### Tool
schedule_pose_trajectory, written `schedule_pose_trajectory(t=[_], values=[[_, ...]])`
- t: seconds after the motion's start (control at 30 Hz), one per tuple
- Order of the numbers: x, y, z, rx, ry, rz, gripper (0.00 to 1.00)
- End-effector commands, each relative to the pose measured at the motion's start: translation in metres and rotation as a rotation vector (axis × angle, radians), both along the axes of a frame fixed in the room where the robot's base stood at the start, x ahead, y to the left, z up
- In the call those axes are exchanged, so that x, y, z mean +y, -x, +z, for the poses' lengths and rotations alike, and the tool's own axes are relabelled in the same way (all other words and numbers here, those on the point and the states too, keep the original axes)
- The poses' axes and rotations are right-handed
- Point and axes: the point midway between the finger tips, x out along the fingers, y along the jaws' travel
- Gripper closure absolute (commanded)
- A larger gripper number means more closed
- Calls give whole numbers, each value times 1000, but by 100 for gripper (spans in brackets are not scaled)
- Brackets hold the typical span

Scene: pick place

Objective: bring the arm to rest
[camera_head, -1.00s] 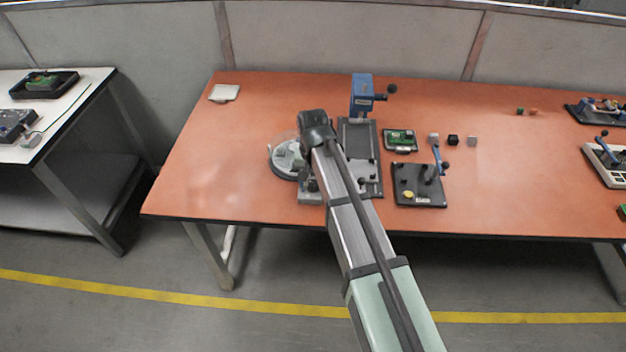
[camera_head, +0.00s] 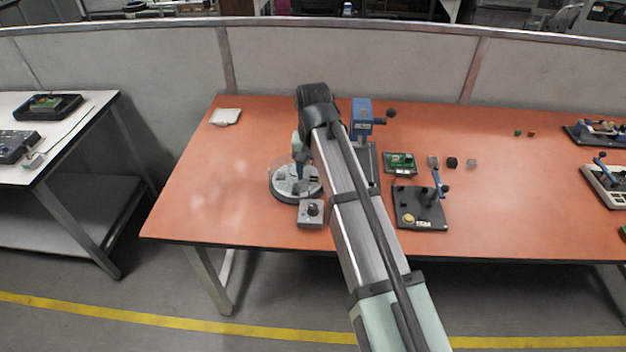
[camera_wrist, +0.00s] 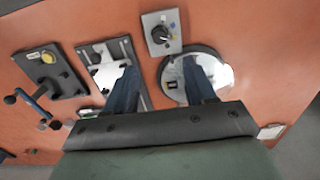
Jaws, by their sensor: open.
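My gripper (camera_wrist: 165,90) is open, with its two blue fingers spread apart and nothing between them in the wrist view. In the head view my gripper (camera_head: 300,172) hangs over a round dish-like fixture (camera_head: 285,193) on the orange table (camera_head: 200,200). In the wrist view one finger overlaps the round fixture (camera_wrist: 226,76) and the other overlaps a metal-and-black plate fixture (camera_wrist: 98,56). My arm hides part of that plate in the head view.
A grey knob box (camera_head: 311,219) sits in front of the round fixture. A blue press (camera_head: 361,115), a green circuit board (camera_head: 401,160), small cubes (camera_head: 452,163) and a lever plate (camera_head: 418,217) stand to the right. The table's left side is clear, apart from a pale pad (camera_head: 225,117).

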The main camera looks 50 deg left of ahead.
Motion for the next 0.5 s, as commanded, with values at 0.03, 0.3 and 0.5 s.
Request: schedule_pose_trajectory(t=[0.03,0.3,0.5], values=[[0,0,4,-1,-1,0,45],[0,0,9,0,0,0,45],[0,0,8,0,0,0,45]])
